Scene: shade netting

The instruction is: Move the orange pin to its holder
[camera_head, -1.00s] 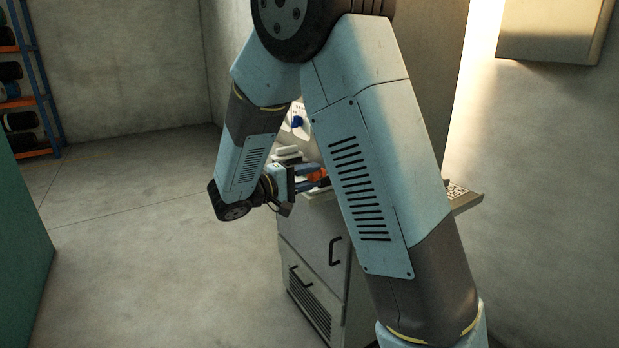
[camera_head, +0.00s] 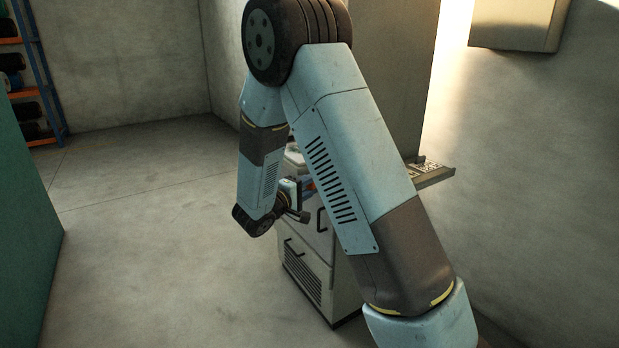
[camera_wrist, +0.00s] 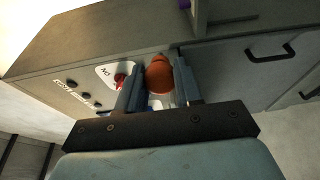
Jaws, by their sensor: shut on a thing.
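In the wrist view the orange pin (camera_wrist: 159,76) shows its rounded orange end between the two blue-grey fingers of my gripper (camera_wrist: 157,72). My gripper is shut on it. A paler part shows below the orange end, partly hidden by the gripper. In the head view my gripper (camera_head: 303,200) is beside the front of the grey cabinet, with its fingers mostly hidden by my own arm. I cannot make out the pin's holder in either view.
The cabinet (camera_head: 308,247) has drawer handles and a lower grille. In the wrist view its panel has dark knobs and a red switch (camera_wrist: 120,80), and a purple item (camera_wrist: 184,4) stands at its top edge. A ledge (camera_head: 432,175) juts out right. Floor at left is clear.

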